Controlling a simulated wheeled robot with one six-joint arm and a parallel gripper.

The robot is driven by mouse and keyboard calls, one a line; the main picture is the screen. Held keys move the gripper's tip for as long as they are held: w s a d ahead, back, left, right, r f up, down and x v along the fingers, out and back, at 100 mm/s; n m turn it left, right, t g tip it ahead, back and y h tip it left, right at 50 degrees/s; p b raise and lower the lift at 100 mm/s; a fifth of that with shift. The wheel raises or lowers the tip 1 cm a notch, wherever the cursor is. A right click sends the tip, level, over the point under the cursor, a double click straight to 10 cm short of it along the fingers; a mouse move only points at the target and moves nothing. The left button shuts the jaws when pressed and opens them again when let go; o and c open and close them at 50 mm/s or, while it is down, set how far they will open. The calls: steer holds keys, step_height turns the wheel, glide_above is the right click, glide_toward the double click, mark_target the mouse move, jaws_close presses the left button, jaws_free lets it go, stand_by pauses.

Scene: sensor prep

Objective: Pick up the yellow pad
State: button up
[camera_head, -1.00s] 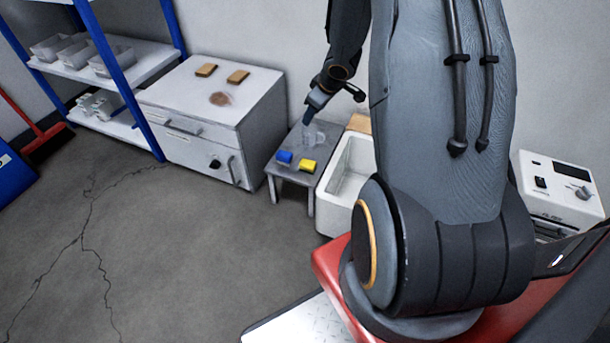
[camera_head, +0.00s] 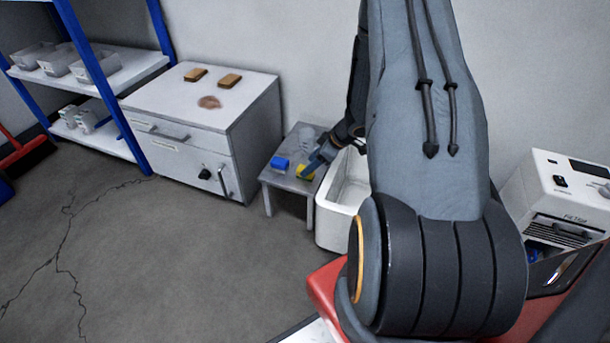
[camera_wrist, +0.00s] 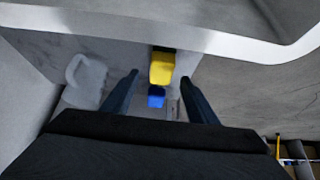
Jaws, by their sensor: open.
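The yellow pad (camera_head: 305,172) lies on a small grey stool-like table (camera_head: 279,182), partly hidden by my gripper in the head view. In the wrist view the yellow pad (camera_wrist: 162,68) shows between and beyond my two fingertips. My gripper (camera_head: 316,167) is open and empty, close over the pad. Its two dark fingers (camera_wrist: 160,88) stand apart in the wrist view. I cannot tell whether they touch the pad. A blue block (camera_head: 280,163) sits beside the pad; in the wrist view the blue block (camera_wrist: 156,97) appears just below it.
A clear jug-like container (camera_wrist: 86,80) stands near the pad. A white sink basin (camera_head: 340,205) is close on the table's right. A white cabinet (camera_head: 190,150) with two brown pads stands left. The floor in front is free.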

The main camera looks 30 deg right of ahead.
steer(key=b+x, duration=0.2)
steer(key=x, duration=0.2)
steer(key=shift+f, duration=0.15)
steer(key=c, duration=1.1)
step_height(320, 180, up, 10)
steer(key=p, duration=0.4)
steer(key=shift+p, duration=0.3)
